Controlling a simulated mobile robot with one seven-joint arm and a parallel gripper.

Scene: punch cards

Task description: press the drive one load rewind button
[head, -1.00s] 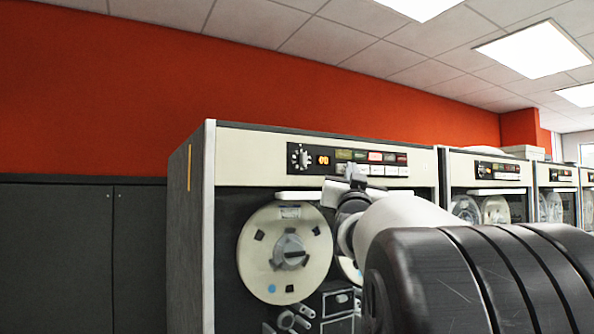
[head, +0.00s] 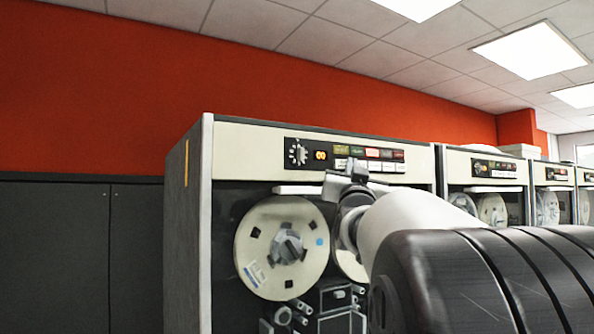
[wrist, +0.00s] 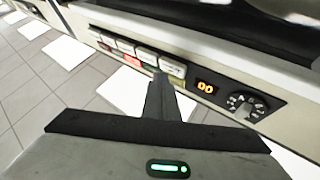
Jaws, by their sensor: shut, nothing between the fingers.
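The nearest tape drive (head: 230,138) is a cream and dark cabinet with a control panel (head: 345,153) along its top. The panel has a knob, an orange display, coloured indicators and a row of white buttons. The wrist view shows this panel turned over, with the white button closest to the display (wrist: 172,67). I cannot read the button labels. My gripper (head: 354,165) is shut and empty in front of the button row. In the wrist view its fingertips (wrist: 162,78) overlap the edge of that button; whether they touch it is unclear.
A tape reel (head: 283,248) sits below the panel, and a second reel is partly hidden behind my arm. More tape drives (head: 485,170) line up to the right. Dark cabinets (head: 80,250) stand at the left against an orange wall.

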